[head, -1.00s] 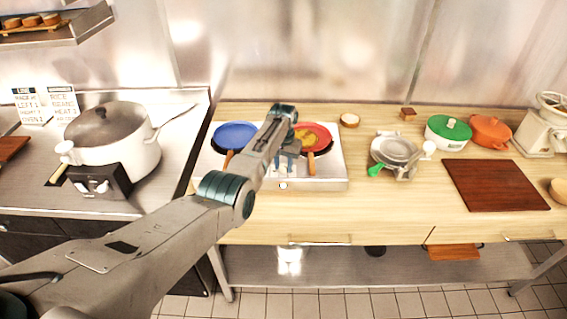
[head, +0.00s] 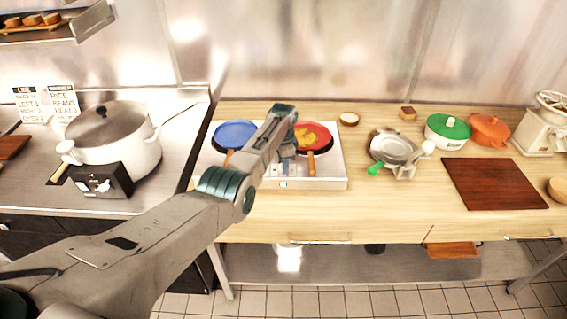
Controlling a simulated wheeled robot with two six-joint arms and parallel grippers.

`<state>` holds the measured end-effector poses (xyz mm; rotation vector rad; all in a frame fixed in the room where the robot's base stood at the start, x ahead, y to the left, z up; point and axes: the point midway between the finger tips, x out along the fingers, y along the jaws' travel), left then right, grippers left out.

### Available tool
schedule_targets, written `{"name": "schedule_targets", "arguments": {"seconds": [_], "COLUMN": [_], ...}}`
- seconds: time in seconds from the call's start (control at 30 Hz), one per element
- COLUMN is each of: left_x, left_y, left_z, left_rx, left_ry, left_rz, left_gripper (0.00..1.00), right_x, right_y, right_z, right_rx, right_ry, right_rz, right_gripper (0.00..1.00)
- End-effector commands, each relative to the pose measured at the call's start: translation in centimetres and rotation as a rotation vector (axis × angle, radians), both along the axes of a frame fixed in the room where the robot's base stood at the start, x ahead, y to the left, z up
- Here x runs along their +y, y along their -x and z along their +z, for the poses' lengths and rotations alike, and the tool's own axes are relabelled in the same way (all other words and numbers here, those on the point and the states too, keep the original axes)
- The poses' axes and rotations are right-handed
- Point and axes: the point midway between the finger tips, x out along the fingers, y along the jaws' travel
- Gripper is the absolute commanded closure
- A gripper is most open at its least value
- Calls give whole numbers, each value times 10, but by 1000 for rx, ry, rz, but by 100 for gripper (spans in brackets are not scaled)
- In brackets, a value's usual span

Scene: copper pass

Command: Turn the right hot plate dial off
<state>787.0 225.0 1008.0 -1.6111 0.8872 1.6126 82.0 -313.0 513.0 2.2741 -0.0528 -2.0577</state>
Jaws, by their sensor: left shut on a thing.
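The hot plate (head: 335,178) is a white two-burner unit on the wooden counter. A blue pan (head: 233,133) sits on its left burner and a red pan (head: 316,136) with yellow food on its right one. The right hot plate dial (head: 283,185) is small, on the front face, partly covered by my fingers. My left gripper (head: 283,171) reaches down in front of the red pan and is shut on the dial. The dial's exact angle is too small to tell. My arm covers the front left of the hot plate. My right gripper is not in view.
Brown pan handles stick out toward me near my gripper. To the right are a grey metal press (head: 394,151), a green-lidded pot (head: 447,132), an orange pot (head: 489,131) and a dark cutting board (head: 494,184). A large lidded pot (head: 118,143) stands left. The counter's front middle is clear.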

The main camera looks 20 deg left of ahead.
Motion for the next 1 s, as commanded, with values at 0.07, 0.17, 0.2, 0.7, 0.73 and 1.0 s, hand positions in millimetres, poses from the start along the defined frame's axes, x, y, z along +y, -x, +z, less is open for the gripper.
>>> {"name": "schedule_targets", "arguments": {"seconds": [0.07,0.17,0.2,0.7,0.73,1.0], "left_x": [0,0,0,0,0,0], "left_y": [-1,-2,-2,-2,-2,-2], "left_z": [2,2,2,2,3,3], "left_rx": [-5,-5,-5,-5,-6,-5], "left_ry": [0,1,1,0,-1,-2], "left_rz": [-73,-168,-205,-680,-708,-964], "left_gripper": [92,92,92,92,92,92], "right_x": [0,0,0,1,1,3], "right_y": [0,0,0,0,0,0], "right_z": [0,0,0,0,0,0], "right_rx": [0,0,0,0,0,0], "right_ry": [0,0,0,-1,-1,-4], "right_rz": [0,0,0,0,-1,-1], "right_gripper": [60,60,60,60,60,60]}}
